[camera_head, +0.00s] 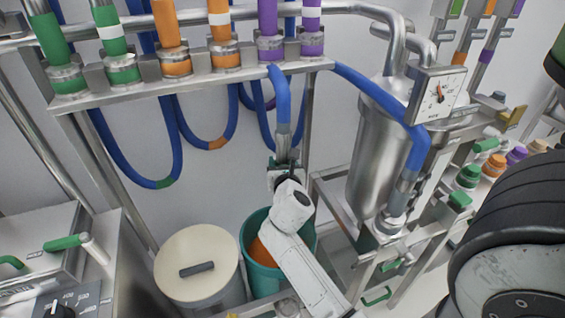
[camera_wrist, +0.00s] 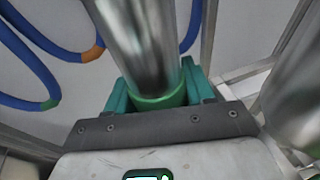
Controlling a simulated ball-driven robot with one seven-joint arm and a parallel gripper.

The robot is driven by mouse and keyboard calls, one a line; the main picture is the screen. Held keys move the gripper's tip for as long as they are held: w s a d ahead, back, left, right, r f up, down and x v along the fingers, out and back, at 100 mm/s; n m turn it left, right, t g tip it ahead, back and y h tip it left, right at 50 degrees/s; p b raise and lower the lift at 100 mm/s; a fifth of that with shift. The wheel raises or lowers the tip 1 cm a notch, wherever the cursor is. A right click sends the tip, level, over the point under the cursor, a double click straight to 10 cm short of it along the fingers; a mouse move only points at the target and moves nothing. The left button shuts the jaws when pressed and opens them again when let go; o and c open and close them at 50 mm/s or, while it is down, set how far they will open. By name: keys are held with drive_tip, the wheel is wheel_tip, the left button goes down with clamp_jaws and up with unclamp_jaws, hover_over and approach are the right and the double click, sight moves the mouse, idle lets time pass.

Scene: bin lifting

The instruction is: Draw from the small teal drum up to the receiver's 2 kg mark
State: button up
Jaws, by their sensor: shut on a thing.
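My gripper (camera_head: 284,172) is shut on a metal suction lance (camera_head: 283,147), which hangs from a blue hose. In the wrist view my teal fingers (camera_wrist: 158,92) close around the lance (camera_wrist: 140,45) at its green band. The teal drum (camera_head: 249,228) is open, holds orange material (camera_head: 264,252), and stands below my gripper. My arm covers part of the drum, and the lance's lower end is hidden, so I cannot tell whether it touches the material. The receiver (camera_head: 376,155) is a metal vessel at the right.
A lidded cream drum (camera_head: 197,262) stands left of the teal drum. A metal rack (camera_head: 200,80) carries colour-banded hose couplings above. Blue hoses (camera_head: 135,170) loop below it. A control box with a knob (camera_head: 62,308) is at lower left. Coloured caps (camera_head: 470,176) line the right side.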

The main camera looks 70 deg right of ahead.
drive_tip(key=shift+f+b, duration=1.95)
drive_tip(key=shift+b, duration=0.05)
drive_tip(key=shift+f+b, duration=1.8)
drive_tip(key=shift+f, duration=0.75)
